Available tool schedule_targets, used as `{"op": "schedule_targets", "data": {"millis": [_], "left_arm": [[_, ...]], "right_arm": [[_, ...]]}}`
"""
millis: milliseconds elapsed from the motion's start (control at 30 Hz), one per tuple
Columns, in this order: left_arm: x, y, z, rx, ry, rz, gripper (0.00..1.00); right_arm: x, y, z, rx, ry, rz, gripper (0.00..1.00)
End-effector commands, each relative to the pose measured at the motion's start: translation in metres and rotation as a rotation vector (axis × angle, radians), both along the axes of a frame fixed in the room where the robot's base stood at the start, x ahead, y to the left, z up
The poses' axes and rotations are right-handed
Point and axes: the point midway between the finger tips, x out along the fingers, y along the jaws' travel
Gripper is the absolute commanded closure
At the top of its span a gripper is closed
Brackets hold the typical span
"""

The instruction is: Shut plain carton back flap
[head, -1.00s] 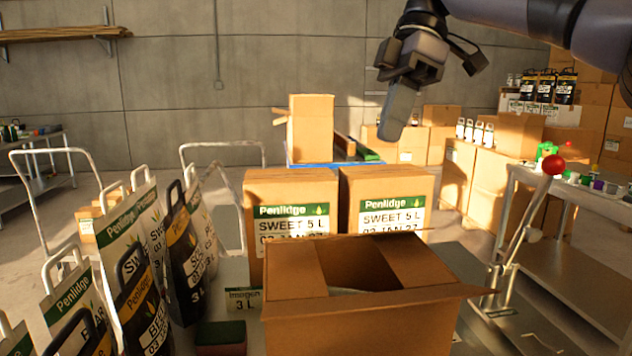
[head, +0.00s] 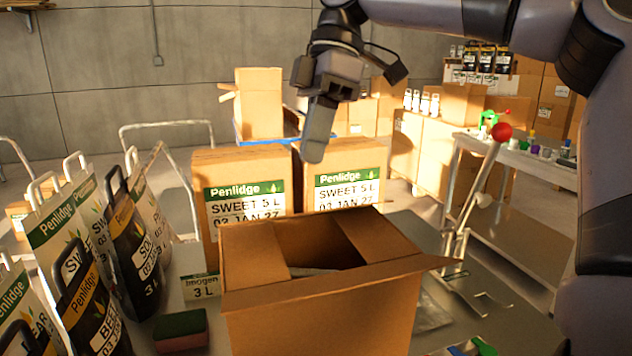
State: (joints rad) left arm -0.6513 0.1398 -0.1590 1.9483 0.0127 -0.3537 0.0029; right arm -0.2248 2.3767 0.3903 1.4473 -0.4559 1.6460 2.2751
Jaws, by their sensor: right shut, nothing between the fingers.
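The open plain carton (head: 320,325) stands at the front centre on the bench. Its left flap (head: 250,250) and right flap (head: 378,235) look folded inward. Its front flap (head: 345,283) sticks outward toward me. The back flap (head: 308,236) appears raised at the far side, with a dark gap in front of it. My right gripper (head: 318,135) is shut and empty, pointing down above the carton's far side in the picture, apart from the flaps. My left gripper is not in view.
Two Penlidge cartons (head: 240,200) (head: 340,180) stand close behind the plain carton. Several Penlidge bags (head: 85,300) crowd the left. A green and dark red block (head: 181,331) lies at front left. A lever with a red knob (head: 502,132) rises at right.

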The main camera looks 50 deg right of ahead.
Motion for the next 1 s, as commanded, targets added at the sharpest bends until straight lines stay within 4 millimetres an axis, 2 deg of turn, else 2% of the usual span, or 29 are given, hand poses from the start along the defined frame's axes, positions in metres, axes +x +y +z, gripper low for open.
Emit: {"op": "schedule_targets", "data": {"millis": [100,400,1000], "left_arm": [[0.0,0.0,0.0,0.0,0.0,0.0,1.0],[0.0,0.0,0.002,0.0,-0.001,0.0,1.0],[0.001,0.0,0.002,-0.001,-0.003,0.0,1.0]], "right_arm": [[-0.002,0.007,-0.019,0.002,0.001,0.003,1.0],[-0.014,0.013,-0.043,0.002,0.001,0.001,1.0],[-0.017,0.013,-0.049,-0.001,-0.003,0.0,1.0]]}}
